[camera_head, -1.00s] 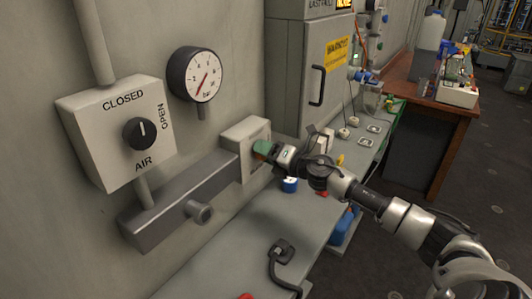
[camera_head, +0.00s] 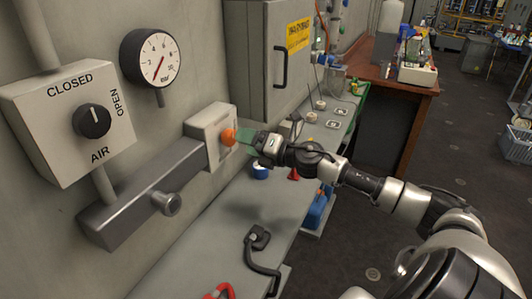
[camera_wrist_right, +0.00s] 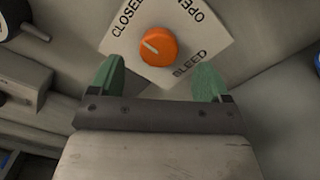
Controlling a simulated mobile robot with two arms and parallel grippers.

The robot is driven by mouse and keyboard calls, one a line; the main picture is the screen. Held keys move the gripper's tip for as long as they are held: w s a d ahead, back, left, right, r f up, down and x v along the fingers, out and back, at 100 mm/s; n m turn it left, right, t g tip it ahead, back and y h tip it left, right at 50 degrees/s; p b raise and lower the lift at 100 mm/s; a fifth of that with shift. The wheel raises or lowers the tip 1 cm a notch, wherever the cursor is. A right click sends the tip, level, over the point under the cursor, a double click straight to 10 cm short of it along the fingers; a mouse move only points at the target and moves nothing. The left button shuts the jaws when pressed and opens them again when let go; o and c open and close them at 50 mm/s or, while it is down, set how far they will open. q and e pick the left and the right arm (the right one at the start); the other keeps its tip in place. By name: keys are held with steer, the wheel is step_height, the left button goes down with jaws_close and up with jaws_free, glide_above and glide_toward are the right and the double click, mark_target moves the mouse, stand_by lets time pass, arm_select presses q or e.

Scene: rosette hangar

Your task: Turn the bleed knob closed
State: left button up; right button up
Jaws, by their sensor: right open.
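The orange bleed knob (camera_head: 229,137) sits on a pale plate (camera_head: 203,124) fixed to the wall. In the right wrist view the knob (camera_wrist_right: 157,47) faces me, with CLOSED, OPEN and BLEED printed around it. Its white mark points to the upper left, on the side of the word CLOSED. My right gripper (camera_head: 243,139) is in front of the knob. In the right wrist view its green fingers (camera_wrist_right: 159,79) are spread apart with nothing between them, just short of the knob. My left gripper is not in view.
A grey AIR box with a black knob (camera_head: 91,121) and a round pressure gauge (camera_head: 151,58) are on the wall at left. A grey bar (camera_head: 130,205) runs below them. A grey cabinet (camera_head: 262,75) stands behind. The grey bench (camera_head: 205,240) lies below my arm.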

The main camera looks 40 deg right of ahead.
steer(key=shift+b+v, duration=0.9)
steer(key=shift+v, duration=1.95)
